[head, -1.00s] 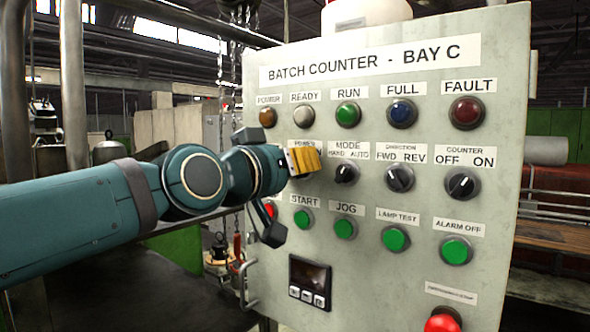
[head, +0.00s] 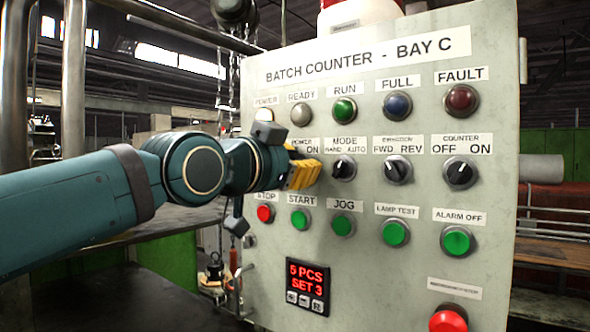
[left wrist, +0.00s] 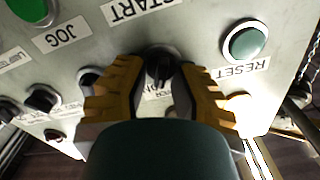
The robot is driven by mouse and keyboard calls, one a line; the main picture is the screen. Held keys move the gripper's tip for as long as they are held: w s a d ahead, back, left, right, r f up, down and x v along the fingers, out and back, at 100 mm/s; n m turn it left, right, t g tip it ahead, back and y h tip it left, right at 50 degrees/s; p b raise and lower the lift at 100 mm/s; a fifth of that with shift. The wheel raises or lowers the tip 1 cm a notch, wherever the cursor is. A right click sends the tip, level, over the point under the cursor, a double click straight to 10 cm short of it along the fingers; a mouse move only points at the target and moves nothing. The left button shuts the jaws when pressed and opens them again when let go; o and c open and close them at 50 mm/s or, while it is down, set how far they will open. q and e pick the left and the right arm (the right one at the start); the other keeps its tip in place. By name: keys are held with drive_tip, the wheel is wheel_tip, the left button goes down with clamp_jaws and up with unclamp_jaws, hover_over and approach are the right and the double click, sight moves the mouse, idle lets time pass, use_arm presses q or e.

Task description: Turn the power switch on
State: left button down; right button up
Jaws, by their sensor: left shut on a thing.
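The power switch (left wrist: 160,68) is a dark rotary knob on the panel, seen between my finger pads in the left wrist view. My left gripper (head: 303,174) is at the panel under the partly covered POWER label, with its yellow fingers shut on the knob; it also shows in the left wrist view (left wrist: 160,82). In the head view the fingers hide the knob, so its pointer angle cannot be read there. The power lamp (head: 264,115) glows bright. The counter display (head: 307,281) is lit red with "5 PCS SET 3". My right gripper is not in view.
The mode knob (head: 343,168) sits close to the right of my fingers. The red stop button (head: 265,213) and green start button (head: 300,220) lie just below. A red mushroom button (head: 448,320) is at the bottom right. Free air lies in front of the panel.

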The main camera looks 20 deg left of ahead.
use_arm(q)
drive_tip(key=shift+r+m, duration=0.1)
drive_tip(key=shift+m, duration=0.4)
drive_tip(key=c, duration=0.8)
unclamp_jaws()
drive_tip(key=shift+w, duration=0.1)
drive_tip(key=shift+s, duration=0.2)
drive_tip(key=v, duration=1.1)
drive_tip(key=shift+s+a, duration=0.1)
drive_tip(key=shift+s, duration=0.25)
